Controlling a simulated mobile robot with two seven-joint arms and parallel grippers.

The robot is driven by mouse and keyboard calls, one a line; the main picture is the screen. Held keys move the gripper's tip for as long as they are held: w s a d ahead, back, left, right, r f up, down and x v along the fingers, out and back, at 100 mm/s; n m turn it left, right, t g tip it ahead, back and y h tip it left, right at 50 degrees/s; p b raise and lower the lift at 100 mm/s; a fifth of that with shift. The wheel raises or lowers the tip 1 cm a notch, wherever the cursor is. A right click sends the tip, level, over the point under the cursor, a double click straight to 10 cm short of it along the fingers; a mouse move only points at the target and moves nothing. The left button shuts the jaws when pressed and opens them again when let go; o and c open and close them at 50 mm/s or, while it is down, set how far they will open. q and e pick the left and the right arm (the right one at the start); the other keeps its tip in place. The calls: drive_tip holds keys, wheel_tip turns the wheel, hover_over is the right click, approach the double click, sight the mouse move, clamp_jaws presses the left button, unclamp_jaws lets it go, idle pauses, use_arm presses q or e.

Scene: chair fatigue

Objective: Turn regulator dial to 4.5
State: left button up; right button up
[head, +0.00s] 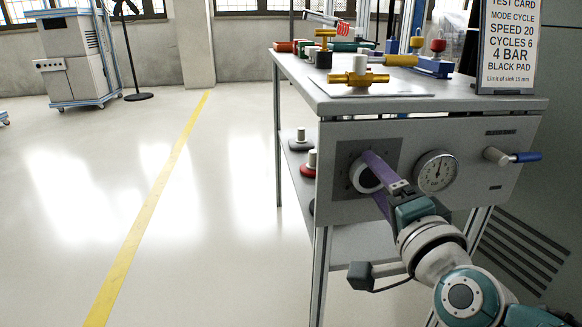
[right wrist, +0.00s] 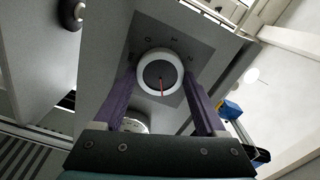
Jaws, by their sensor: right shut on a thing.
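The regulator dial (head: 359,178) is a round knob with a white rim on a dark square plate at the left of the bench's front panel. In the right wrist view the dial (right wrist: 149,63) faces me, with a dark centre and a red pointer aimed almost straight down in the picture. My left gripper is not in view.
A lever with a blue grip (head: 525,157) sticks out right of the gauge. The bench top (head: 460,100) carries brass fittings and a test card (head: 508,45) reading "4 BAR". Weights stand on a lower shelf. Open floor lies to the left.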

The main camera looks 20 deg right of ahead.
drive_tip(key=shift+m, duration=0.6)
drive_tip(key=o, duration=1.3)
drive_tip(key=shift+s, duration=0.1)
drive_tip(key=shift+s+a, duration=0.1)
drive_tip(key=shift+s, duration=0.25)
drive_tip(key=p+v, duration=0.2)
drive_tip(key=v, duration=0.7)
